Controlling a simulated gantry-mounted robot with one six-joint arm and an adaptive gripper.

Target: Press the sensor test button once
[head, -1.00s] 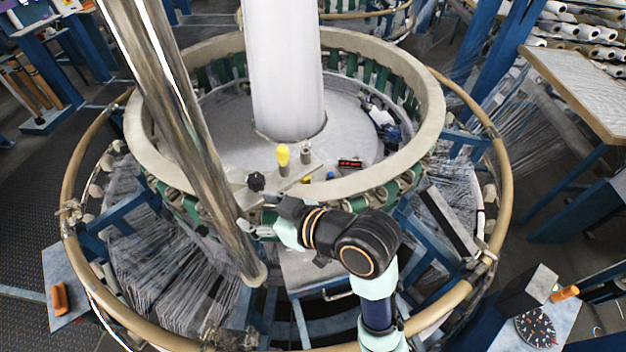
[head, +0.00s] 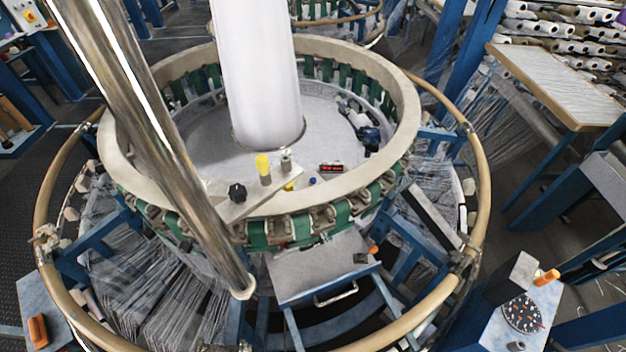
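A round loom ring (head: 345,201) surrounds a grey disc with a thick white column at its middle. On the near side, a light metal plate (head: 235,208) carries a black knob (head: 237,192), a yellow-topped post (head: 263,165) and a grey post (head: 286,163). Just right of the plate are a small yellow piece (head: 289,187), a small blue button-like piece (head: 312,181) and a dark box with a red lit display (head: 331,168). No label is readable, so I cannot tell which is the sensor test button. My gripper is not in view.
A grey drawer-like tray (head: 318,268) with a small dark item and an orange one stands below the near ring. A tan outer hoop (head: 474,190) circles the loom. A dial stand (head: 522,313) is at lower right and a table (head: 560,85) at upper right.

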